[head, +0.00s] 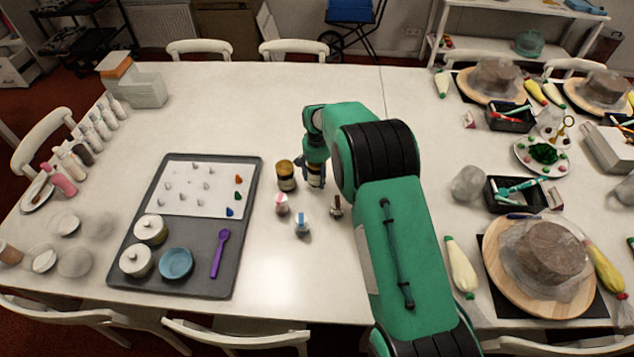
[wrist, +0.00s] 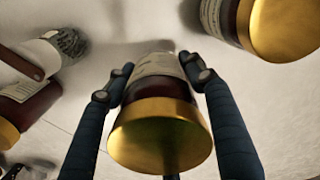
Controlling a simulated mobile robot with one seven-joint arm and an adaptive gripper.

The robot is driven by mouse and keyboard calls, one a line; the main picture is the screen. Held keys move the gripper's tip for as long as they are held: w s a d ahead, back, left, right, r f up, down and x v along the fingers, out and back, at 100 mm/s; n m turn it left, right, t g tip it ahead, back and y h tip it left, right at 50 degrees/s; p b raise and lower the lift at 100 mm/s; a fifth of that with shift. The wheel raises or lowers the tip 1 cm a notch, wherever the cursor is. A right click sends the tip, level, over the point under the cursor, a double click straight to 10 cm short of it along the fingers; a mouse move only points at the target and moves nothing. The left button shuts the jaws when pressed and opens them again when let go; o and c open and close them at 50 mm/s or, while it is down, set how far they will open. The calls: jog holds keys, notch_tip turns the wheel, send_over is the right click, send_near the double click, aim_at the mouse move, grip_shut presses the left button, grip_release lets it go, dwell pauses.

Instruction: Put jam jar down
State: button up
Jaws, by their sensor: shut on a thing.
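My gripper (head: 314,168) is over the middle of the white table, shut on a jam jar (head: 316,181). In the wrist view, the two dark fingers of my gripper (wrist: 156,75) lie on either side of this jar (wrist: 155,88), which has a gold lid, dark red contents and a pale label. In the head view the jar is partly hidden by my gripper. It is low, at or close to the tabletop; I cannot tell whether its base touches.
A similar gold-lidded jar (head: 286,176) stands just left of the held one; a gold-lidded jar (wrist: 285,25) also shows in the wrist view. Small bottles (head: 302,226) stand in front. A grey tray (head: 190,283) lies left. The table behind is clear.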

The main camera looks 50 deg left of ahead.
aim_at(317, 181)
jog(key=shift+f, duration=1.7)
jog(key=shift+f+b, duration=0.15)
jog(key=shift+b, duration=0.15)
jog(key=o, duration=1.8)
jog(key=shift+f, duration=0.1)
notch_tip(317, 181, up, 12)
jog(key=shift+r+p, duration=0.15)
jog(key=shift+p, duration=0.7)
